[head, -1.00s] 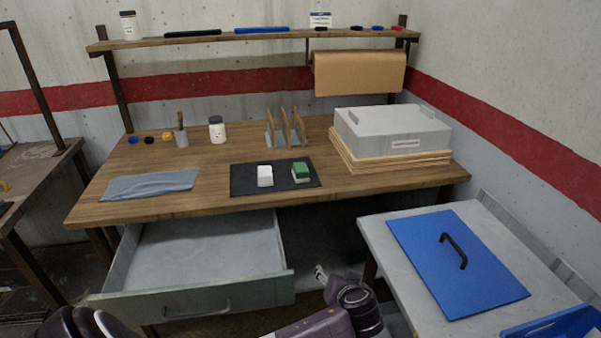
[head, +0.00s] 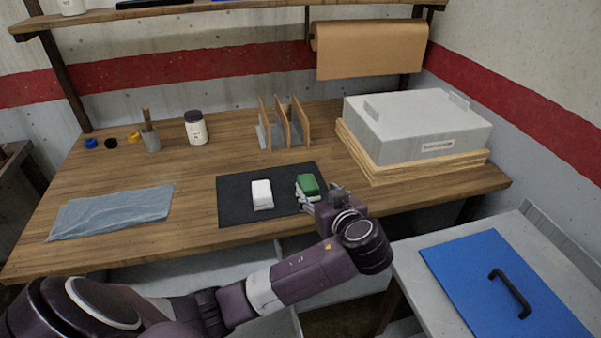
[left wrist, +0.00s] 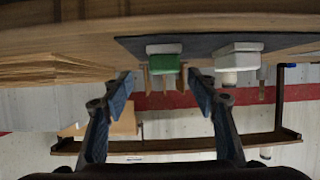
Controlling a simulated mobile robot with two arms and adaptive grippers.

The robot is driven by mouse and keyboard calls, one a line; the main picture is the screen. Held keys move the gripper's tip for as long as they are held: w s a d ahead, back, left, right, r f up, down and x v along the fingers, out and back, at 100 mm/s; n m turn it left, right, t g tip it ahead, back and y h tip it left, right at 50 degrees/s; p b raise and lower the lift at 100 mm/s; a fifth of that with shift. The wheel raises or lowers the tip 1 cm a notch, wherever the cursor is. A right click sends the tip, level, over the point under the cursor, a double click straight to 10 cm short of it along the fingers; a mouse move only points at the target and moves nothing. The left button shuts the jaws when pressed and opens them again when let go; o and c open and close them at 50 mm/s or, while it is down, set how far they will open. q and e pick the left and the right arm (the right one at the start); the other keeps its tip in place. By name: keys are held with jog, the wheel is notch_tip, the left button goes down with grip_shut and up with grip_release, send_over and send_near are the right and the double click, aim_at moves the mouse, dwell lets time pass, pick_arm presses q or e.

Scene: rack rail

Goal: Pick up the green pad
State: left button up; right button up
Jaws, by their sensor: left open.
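The green pad (head: 308,183) has a white part and sits on the right side of the dark mat (head: 236,208) on the wooden workbench. A white block (head: 262,194) lies on the same mat, to its left. My left gripper (head: 316,198) is at the near right side of the green pad, low over the bench's front edge. In the left wrist view its fingers (left wrist: 160,87) are spread apart, and the green pad (left wrist: 164,64) shows between and beyond them. Nothing is held. The head view partly hides the fingertips. My right gripper is not in view.
A grey box (head: 418,128) on wooden boards stands right of the mat. An upright divider rack (head: 284,128) is behind it. A grey cloth (head: 112,210) lies left. A blue lid (head: 500,285) lies on the right side table.

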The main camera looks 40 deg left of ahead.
aim_at(309, 184)
pick_arm(q)
jog(key=shift+w+a+r, duration=0.1)
jog(key=shift+a, duration=0.05)
jog(key=shift+p+x, duration=0.3)
jog(key=shift+x, duration=0.75)
jog(key=a, duration=0.1)
jog(key=w+a+p, duration=0.1)
jog(key=shift+a, duration=0.35)
jog(key=shift+w+a+f, duration=0.65)
jog(key=shift+w+f, duration=0.05)
jog(key=shift+f, duration=0.05)
jog(key=c, duration=1.3)
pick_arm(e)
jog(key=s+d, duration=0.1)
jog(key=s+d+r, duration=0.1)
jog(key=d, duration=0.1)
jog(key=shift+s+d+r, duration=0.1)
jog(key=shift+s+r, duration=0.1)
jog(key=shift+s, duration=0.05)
